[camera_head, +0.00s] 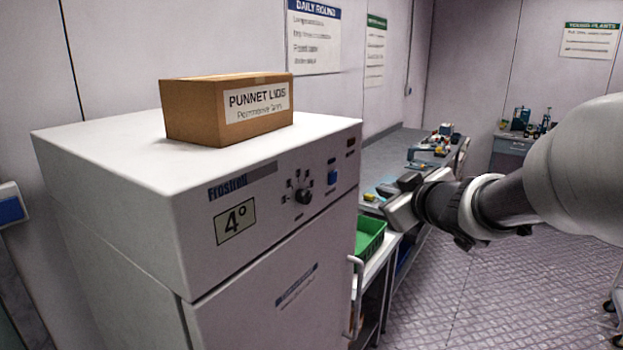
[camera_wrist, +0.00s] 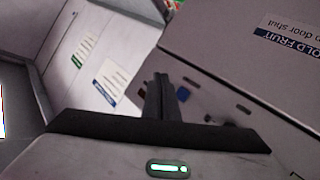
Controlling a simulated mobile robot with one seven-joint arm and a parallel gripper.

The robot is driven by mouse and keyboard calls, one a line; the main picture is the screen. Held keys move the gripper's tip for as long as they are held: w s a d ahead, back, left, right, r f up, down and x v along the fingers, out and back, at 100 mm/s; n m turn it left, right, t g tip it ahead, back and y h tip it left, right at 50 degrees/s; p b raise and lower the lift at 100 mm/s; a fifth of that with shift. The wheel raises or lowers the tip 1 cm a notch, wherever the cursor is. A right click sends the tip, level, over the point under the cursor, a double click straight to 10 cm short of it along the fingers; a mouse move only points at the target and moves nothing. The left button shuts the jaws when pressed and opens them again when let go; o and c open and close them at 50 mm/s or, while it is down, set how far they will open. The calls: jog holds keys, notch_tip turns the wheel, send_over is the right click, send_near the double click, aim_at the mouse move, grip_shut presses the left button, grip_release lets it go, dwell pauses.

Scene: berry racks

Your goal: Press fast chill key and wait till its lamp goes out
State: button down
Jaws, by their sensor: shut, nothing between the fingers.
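The white cooler (camera_head: 120,165) has a front panel with a display reading 4°, a black dial (camera_head: 303,196) and a blue key (camera_head: 332,177). I take the blue key as the fast chill key; its lettering is too small to read. A small dark reddish window (camera_head: 350,142) sits at the panel's upper right; I cannot tell whether it is a lit lamp. My gripper (camera_head: 388,190) is shut and empty, to the right of the panel, apparently apart from the key. In the wrist view, the shut fingers (camera_wrist: 164,84) point toward the panel, with a blue patch (camera_wrist: 183,94) beside them.
A cardboard box (camera_head: 225,108) labelled punnet lids stands on the cooler. The cooler's door handle (camera_head: 355,295) sticks out below my gripper. A green crate (camera_head: 370,236) and a cluttered bench (camera_head: 385,150) stand beyond. The floor (camera_head: 490,295) at right is open.

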aim_at(337, 179)
jog(key=w+a+b, duration=0.3)
jog(key=w+a, duration=0.2)
jog(key=a, duration=0.2)
jog(key=shift+b, duration=0.3)
jog(key=shift+w+a, duration=0.1)
dwell(1.8)
jog(key=shift+w+a, duration=0.2)
jog(key=shift+a, duration=0.05)
jog(key=shift+w+a, duration=0.25)
jog(key=shift+a, duration=0.1)
dwell(0.7)
jog(key=shift+d, duration=0.15)
dwell(0.3)
jog(key=shift+s+d+p, duration=0.3)
jog(key=shift+s+d, duration=0.2)
jog(key=shift+d, duration=0.05)
